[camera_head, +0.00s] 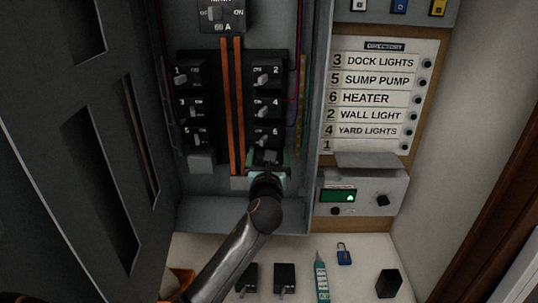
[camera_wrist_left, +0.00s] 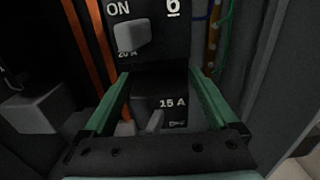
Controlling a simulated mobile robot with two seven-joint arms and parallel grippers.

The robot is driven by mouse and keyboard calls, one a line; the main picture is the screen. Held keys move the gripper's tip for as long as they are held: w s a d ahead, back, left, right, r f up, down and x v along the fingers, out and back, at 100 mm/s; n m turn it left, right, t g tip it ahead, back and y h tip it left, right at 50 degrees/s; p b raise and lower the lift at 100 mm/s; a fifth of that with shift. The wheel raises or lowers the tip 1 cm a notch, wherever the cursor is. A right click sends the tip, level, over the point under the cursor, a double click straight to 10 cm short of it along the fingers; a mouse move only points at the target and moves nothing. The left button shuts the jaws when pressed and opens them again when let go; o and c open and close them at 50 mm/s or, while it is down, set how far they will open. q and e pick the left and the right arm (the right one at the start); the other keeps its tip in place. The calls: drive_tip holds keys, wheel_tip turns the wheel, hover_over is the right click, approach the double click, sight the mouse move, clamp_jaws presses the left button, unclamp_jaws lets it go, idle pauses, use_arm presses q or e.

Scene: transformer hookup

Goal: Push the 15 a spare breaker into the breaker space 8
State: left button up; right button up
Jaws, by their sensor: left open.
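The 15 A breaker (camera_wrist_left: 172,104) is black and sits just below breaker 6 (camera_wrist_left: 145,38), at the bottom of the panel's right column, where space 8 lies. In the head view my left gripper (camera_head: 270,163) covers most of it. My left gripper's green fingers (camera_wrist_left: 161,82) are open and stand on either side of the breaker in the left wrist view. The breaker's toggle points toward me. Whether it is fully seated, I cannot tell. The slot behind it is hidden. My right gripper is not in view.
A grey block (camera_head: 201,161) is at the bottom of the left column. Orange bars run between the columns. The open panel door (camera_head: 60,130) is at left. Two black breakers (camera_head: 284,279), a teal tester (camera_head: 321,277) and a blue padlock (camera_head: 344,254) lie on the white surface (camera_head: 365,258).

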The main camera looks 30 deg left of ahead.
use_arm(q)
drive_tip(key=shift+a, duration=0.15)
drive_tip(key=shift+s+d+f, duration=0.1)
drive_tip(key=shift+s+d, duration=0.1)
drive_tip(key=shift+s, duration=0.25)
drive_tip(key=shift+v, duration=2.05)
drive_tip(key=shift+d, duration=0.15)
drive_tip(key=b+v, duration=0.1)
drive_tip(key=v, duration=1.1)
drive_tip(key=shift+d, duration=0.15)
drive_tip(key=shift+s, duration=0.1)
